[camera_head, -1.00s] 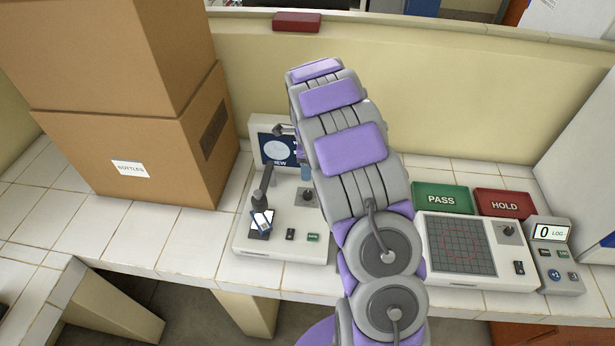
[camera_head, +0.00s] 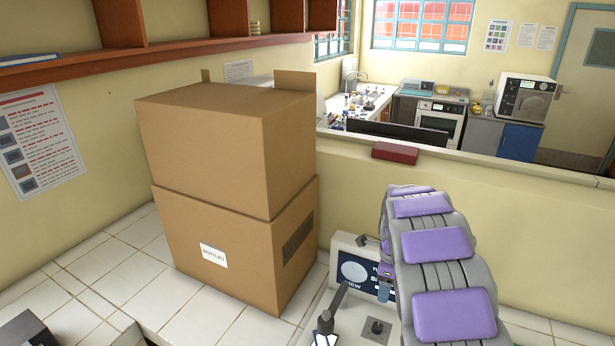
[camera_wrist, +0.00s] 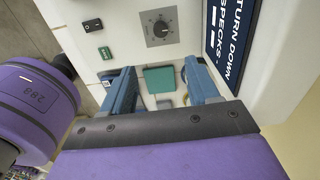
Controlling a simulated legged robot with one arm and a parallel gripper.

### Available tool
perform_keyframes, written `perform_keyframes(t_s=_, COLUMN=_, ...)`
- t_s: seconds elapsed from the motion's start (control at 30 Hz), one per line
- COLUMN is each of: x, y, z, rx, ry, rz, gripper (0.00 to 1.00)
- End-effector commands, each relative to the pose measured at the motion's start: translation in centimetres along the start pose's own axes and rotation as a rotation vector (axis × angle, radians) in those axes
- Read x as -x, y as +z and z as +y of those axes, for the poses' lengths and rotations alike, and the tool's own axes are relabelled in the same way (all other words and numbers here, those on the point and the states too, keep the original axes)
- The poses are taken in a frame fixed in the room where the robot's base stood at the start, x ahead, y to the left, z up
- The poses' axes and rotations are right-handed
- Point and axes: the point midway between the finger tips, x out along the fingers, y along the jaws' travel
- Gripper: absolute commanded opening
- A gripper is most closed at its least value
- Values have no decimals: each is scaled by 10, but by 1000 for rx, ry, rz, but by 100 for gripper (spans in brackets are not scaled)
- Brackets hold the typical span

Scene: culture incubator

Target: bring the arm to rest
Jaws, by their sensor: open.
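My purple and grey arm (camera_head: 440,265) stands raised over the white viewing device (camera_head: 345,310) in the head view and covers its right part. My gripper (camera_wrist: 162,82) shows in the wrist view with its two blue fingers apart and nothing held between them. Below the fingers is a teal square (camera_wrist: 159,79) on the device, beside a dial (camera_wrist: 160,28) and small buttons. In the head view the gripper is mostly hidden behind the arm.
Two stacked cardboard boxes (camera_head: 225,170) stand on the tiled counter (camera_head: 130,265) to the left of the arm. A low yellow wall (camera_head: 540,220) runs behind, with a red block (camera_head: 395,152) on top. A lab room lies beyond it.

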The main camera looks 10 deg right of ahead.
Motion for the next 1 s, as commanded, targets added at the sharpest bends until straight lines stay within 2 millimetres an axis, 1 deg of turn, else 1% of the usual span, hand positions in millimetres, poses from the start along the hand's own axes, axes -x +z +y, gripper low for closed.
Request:
perform_keyframes(t_s=0.07, x=7, y=-1, z=9, rx=44, ry=1, rz=5, gripper=60)
perform_keyframes(t_s=0.17, x=23, y=-2, z=30, rx=151, ry=3, rz=16, gripper=60)
perform_keyframes(t_s=0.37, x=57, y=-8, z=89, rx=447, ry=21, rz=35, gripper=60)
perform_keyframes(t_s=0.4, x=61, y=-10, z=102, rx=508, ry=30, rz=36, gripper=60)
perform_keyframes(t_s=0.47, x=70, y=-11, z=121, rx=601, ry=35, rz=35, gripper=60)
perform_keyframes(t_s=0.6, x=84, y=-17, z=168, rx=823, ry=57, rz=31, gripper=60)
perform_keyframes(t_s=0.77, x=93, y=-25, z=225, rx=1086, ry=82, rz=14, gripper=60)
perform_keyframes(t_s=0.8, x=94, y=-28, z=239, rx=1152, ry=91, rz=8, gripper=60)
perform_keyframes(t_s=0.87, x=96, y=-32, z=260, rx=1255, ry=97, rz=2, gripper=60)
perform_keyframes(t_s=0.9, x=96, y=-35, z=274, rx=1324, ry=104, rz=-5, gripper=60)
perform_keyframes(t_s=1.0, x=96, y=-43, z=309, rx=1499, ry=116, rz=-23, gripper=60)
